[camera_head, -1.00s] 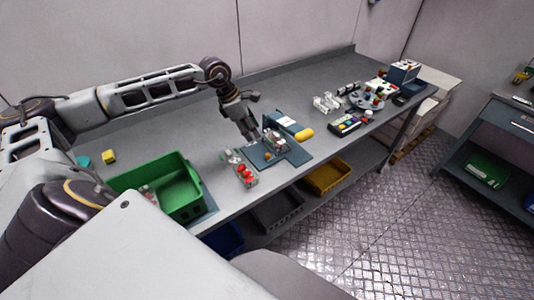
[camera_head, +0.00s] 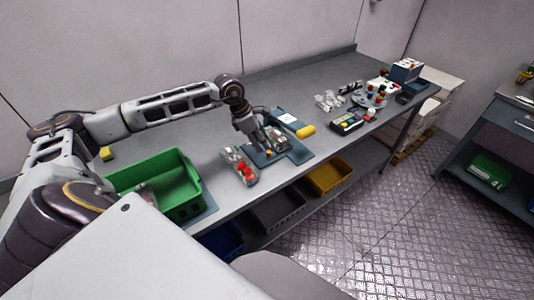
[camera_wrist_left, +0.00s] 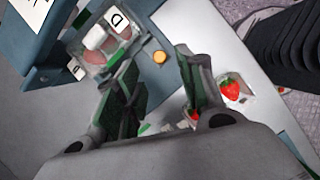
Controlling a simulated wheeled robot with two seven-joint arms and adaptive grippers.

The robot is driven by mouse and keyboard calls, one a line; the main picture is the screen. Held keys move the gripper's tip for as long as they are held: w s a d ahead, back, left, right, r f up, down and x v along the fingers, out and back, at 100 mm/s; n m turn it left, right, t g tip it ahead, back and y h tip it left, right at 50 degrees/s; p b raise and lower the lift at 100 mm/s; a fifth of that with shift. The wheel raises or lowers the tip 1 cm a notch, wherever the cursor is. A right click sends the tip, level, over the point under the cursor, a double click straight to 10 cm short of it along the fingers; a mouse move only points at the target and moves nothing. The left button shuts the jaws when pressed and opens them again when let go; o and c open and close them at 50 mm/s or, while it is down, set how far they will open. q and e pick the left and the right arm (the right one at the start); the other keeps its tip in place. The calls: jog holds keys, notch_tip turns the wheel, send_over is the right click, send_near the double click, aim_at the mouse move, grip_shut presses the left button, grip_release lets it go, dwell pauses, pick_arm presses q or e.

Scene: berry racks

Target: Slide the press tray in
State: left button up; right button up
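The press (camera_head: 286,119) is a blue-grey block with a white label and a yellow handle (camera_head: 305,132), standing mid-table. A flat blue-grey press tray (camera_head: 298,153) sticks out in front of it, carrying a clear box (camera_head: 277,136). In the wrist view the clear box (camera_wrist_left: 96,57) shows beside the blue press body (camera_wrist_left: 60,38). My left gripper (camera_head: 264,149) is low over the tray's left part. In the wrist view its two fingers (camera_wrist_left: 160,78) are spread, with a round orange knob (camera_wrist_left: 160,57) just beyond the gap; contact cannot be told. My right gripper is not in view.
A clear punnet with red berries (camera_head: 240,167) sits just left of the tray, and a green crate (camera_head: 185,190) is further left. A keypad device (camera_head: 347,124) and several small items lie to the right. The table behind the press is bare.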

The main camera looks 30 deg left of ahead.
aim_at(268, 152)
pick_arm(q)
jog(key=shift+b+x, duration=1.05)
jog(key=shift+x, duration=1.95)
jog(key=shift+f, duration=0.1)
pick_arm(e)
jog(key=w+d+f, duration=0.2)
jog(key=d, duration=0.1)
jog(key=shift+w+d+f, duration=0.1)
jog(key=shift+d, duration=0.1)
pick_arm(q)
jog(key=c, duration=0.8)
grip_shut()
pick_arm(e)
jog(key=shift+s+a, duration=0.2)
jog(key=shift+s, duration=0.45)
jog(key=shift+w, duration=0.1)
